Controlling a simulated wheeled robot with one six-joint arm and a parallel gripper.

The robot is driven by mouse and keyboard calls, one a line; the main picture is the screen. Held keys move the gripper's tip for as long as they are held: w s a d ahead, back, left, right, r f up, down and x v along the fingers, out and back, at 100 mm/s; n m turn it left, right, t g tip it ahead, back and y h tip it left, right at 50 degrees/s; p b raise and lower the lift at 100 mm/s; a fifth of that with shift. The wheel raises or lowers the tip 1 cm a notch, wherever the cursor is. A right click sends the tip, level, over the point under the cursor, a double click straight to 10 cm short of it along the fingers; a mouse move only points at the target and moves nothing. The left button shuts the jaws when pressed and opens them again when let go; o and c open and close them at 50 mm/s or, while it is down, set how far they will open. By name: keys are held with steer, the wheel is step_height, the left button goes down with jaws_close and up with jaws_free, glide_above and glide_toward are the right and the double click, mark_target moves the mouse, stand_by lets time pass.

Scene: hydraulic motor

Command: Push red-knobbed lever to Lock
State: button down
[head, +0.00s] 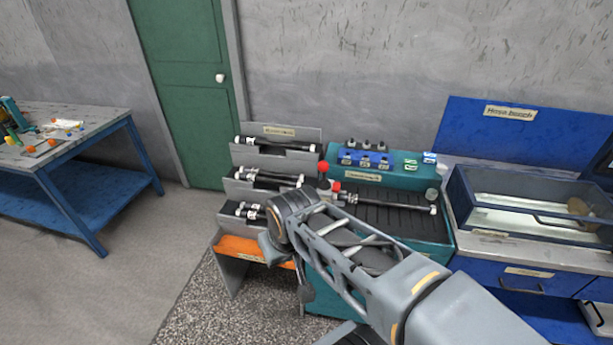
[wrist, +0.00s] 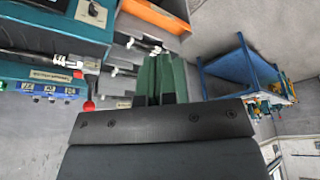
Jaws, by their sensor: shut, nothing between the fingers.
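The red-knobbed lever (head: 323,168) stands at the left end of the teal bench (head: 375,178), its round red knob uppermost. In the wrist view, which is upside down, the red knob (wrist: 88,106) shows left of my gripper. A second, smaller red part (head: 336,187) sits just below the knob in the head view. My gripper (wrist: 154,99) is shut and empty, and apart from the lever. In the head view my arm hides the lower front of the bench and most of the gripper. I cannot read a Lock mark.
A grey rack (head: 277,132) with black hoses stands left of the bench, with an orange tray (head: 250,249) below. Blue blocks (head: 367,158) line the bench's back. A blue hose bench (head: 500,238) is at right, a blue-legged table (head: 95,135) at left. Floor between is clear.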

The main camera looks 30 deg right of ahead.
steer(key=w+d+f+m+t+h+b, duration=0.3)
steer(key=w+d+f+m+t+b, duration=0.55)
steer(key=w+f+m+b, duration=0.7)
steer(key=s+d+m+t+h+b, duration=0.2)
steer(key=d+m+t+h+b, duration=0.5)
steer(key=d+b, duration=0.5)
steer(key=m+h+b, duration=0.1)
steer(key=b, duration=0.3)
steer(key=shift+r+h+b, duration=0.15)
steer(key=shift+h+b, duration=0.15)
steer(key=shift+h, duration=0.1)
steer(key=shift+w, duration=0.15)
